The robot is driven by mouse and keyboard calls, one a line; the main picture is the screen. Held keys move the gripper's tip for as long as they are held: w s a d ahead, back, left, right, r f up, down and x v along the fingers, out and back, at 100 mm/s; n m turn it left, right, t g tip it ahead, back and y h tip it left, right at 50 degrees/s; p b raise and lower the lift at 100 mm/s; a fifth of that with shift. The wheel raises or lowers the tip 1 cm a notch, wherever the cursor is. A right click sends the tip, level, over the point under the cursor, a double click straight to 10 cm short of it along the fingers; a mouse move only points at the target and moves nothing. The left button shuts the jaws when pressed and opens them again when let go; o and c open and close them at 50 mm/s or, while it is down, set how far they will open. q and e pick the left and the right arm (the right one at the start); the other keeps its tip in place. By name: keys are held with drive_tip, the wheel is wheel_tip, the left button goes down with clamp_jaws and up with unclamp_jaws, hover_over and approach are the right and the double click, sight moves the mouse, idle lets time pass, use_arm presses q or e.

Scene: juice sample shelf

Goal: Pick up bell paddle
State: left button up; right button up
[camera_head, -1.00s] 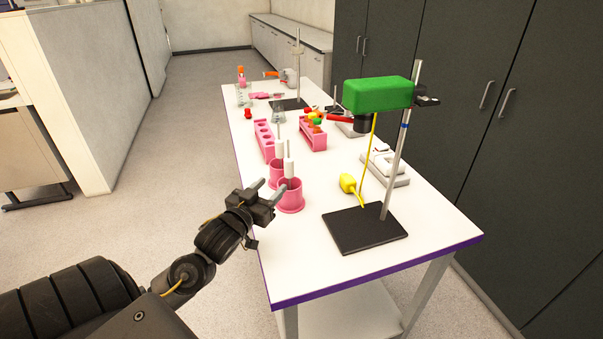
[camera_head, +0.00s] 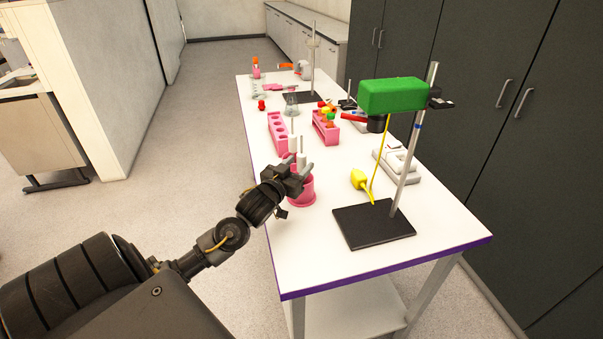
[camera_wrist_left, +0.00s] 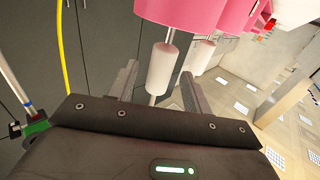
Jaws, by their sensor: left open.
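Two pink cups stand near the left edge of the table; the nearer cup (camera_head: 301,192) is partly behind my left gripper (camera_head: 299,164). A thin rod with a white cylinder (camera_head: 302,159) rises from it, seemingly the bell paddle. A second white cylinder on a rod (camera_head: 293,143) stands behind it, its cup mostly hidden. In the left wrist view, which looks upside down, the near white cylinder (camera_wrist_left: 162,69) and its rod lie between the open fingers, with no clear contact. The other white cylinder (camera_wrist_left: 200,57) is outside the fingers. My right gripper is not in view.
A stand with a black base (camera_head: 372,226), metal pole and green block (camera_head: 392,96) is to the right, with a yellow bulb (camera_head: 360,180) near it. Pink racks (camera_head: 277,131) and glassware stand farther back. The table's front end is clear.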

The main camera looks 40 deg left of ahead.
use_arm(q)
drive_tip(key=shift+w+a, duration=0.2)
drive_tip(key=shift+w, duration=1.05)
drive_tip(key=shift+s, duration=0.1)
clamp_jaws()
